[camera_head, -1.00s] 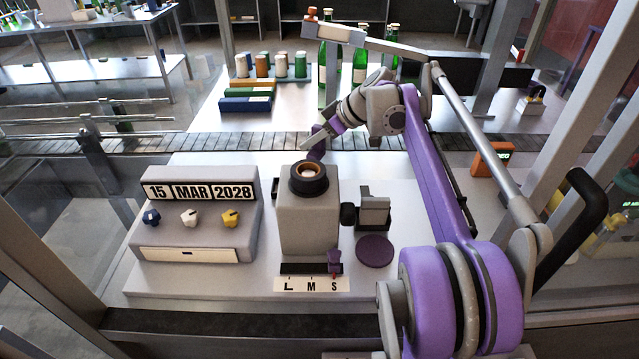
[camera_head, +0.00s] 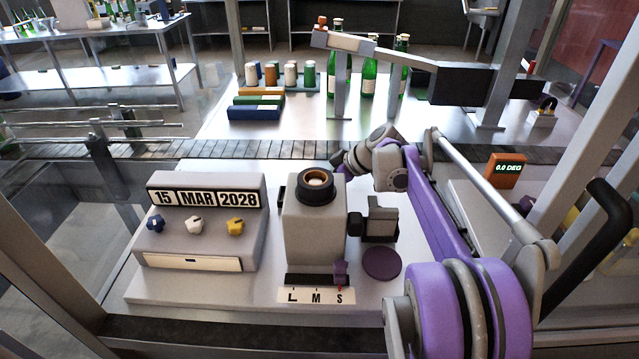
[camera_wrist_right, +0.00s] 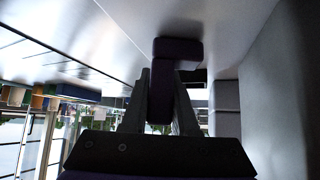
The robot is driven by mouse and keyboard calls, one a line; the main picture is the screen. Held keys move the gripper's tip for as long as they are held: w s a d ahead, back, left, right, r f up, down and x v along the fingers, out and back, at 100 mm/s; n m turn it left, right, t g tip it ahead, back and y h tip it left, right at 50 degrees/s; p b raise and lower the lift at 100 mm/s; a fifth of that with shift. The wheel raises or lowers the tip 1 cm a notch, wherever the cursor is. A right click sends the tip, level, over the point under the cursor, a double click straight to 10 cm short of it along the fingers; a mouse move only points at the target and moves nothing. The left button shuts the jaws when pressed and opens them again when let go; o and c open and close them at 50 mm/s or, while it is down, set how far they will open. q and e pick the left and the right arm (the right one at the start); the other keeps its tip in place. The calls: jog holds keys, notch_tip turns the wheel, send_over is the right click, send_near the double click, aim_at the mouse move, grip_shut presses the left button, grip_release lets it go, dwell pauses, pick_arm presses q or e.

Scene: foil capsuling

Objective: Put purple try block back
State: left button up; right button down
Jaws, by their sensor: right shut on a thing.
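The dark purple block (camera_wrist_right: 160,103) is between the fingers of my right gripper (camera_wrist_right: 162,90) in the right wrist view. Its wider upper part (camera_wrist_right: 178,48) sticks out past the fingertips, close to a pale surface with a shadow on it. In the head view my right wrist (camera_head: 385,168) is just behind and to the right of the grey machine (camera_head: 315,235) with the black and copper ring (camera_head: 317,181) on top. The held block and the fingertips are hidden there behind the machine. My left gripper is not in view.
A flat purple disc (camera_head: 382,263) lies right of the machine, by its side bracket (camera_head: 380,220). The date box (camera_head: 200,225) is left. Coloured bars (camera_head: 254,113) and bottles stand behind the conveyor (camera_head: 230,150).

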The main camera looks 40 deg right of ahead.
jog(key=shift+f, duration=0.15)
jog(key=c, duration=0.7)
grip_release()
jog(key=shift+s+d+r, duration=0.1)
jog(key=shift+s+r, duration=0.1)
jog(key=shift+r, duration=0.25)
jog(key=v, duration=1.1)
jog(key=shift+s+d+r+p, duration=0.1)
jog(key=shift+s+p, duration=0.05)
jog(key=shift+p, duration=0.25)
